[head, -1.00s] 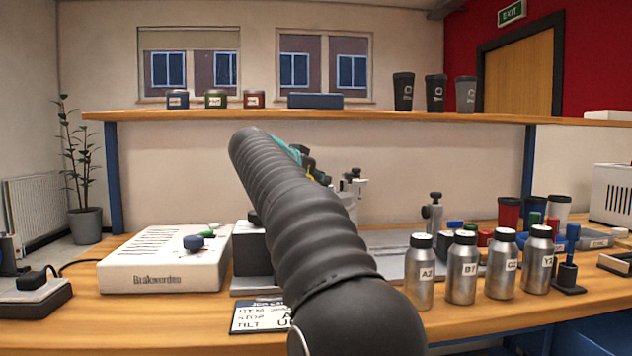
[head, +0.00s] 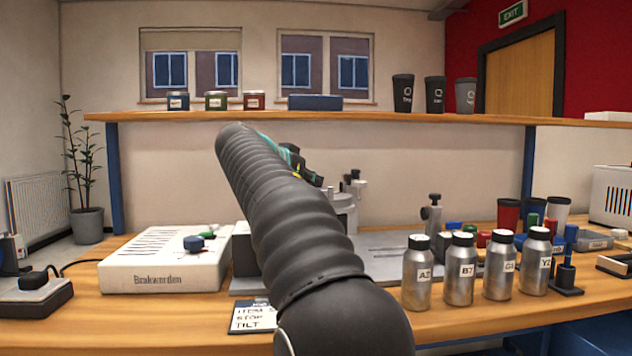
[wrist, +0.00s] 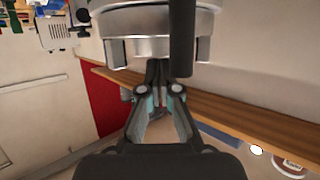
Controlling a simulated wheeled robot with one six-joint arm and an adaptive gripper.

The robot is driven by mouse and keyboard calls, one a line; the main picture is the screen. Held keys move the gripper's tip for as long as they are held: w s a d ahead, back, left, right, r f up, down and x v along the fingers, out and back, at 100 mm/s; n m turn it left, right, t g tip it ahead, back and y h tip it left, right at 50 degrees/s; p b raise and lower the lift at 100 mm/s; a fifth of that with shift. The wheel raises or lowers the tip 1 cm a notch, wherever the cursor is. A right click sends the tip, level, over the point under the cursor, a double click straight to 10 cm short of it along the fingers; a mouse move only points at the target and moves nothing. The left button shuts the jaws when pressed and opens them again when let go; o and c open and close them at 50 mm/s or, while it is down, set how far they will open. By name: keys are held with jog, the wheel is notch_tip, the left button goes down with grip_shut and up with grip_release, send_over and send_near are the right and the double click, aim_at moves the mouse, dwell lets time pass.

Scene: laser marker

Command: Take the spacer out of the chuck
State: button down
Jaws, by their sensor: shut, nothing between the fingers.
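The chuck (wrist: 155,22) fills the top of the wrist view as a round silver metal body with blocky jaws below its rim. In the head view a grey metal part of it (head: 346,208) shows just right of my arm. My gripper (wrist: 159,70) is shut and empty, its fingertips close to the chuck's underside in the picture; I cannot tell whether they touch it. In the head view my gripper (head: 303,170) is mostly hidden behind my arm. A dark upright bar (wrist: 182,38) crosses the chuck's front. I cannot make out the spacer in either view.
Several silver bottles (head: 460,270) stand at the bench front, right of my arm. A white box unit (head: 165,262) stands left, and a label card (head: 250,318) lies in front. A shelf (head: 440,117) runs behind. A post with a black knob (head: 432,212) stands right of the chuck.

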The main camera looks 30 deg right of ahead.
jog(key=s+a+b, duration=0.1)
jog(key=s+a, duration=0.3)
jog(key=a, duration=0.6)
jog(key=shift+s+r, duration=0.15)
jog(key=shift+s, duration=0.2)
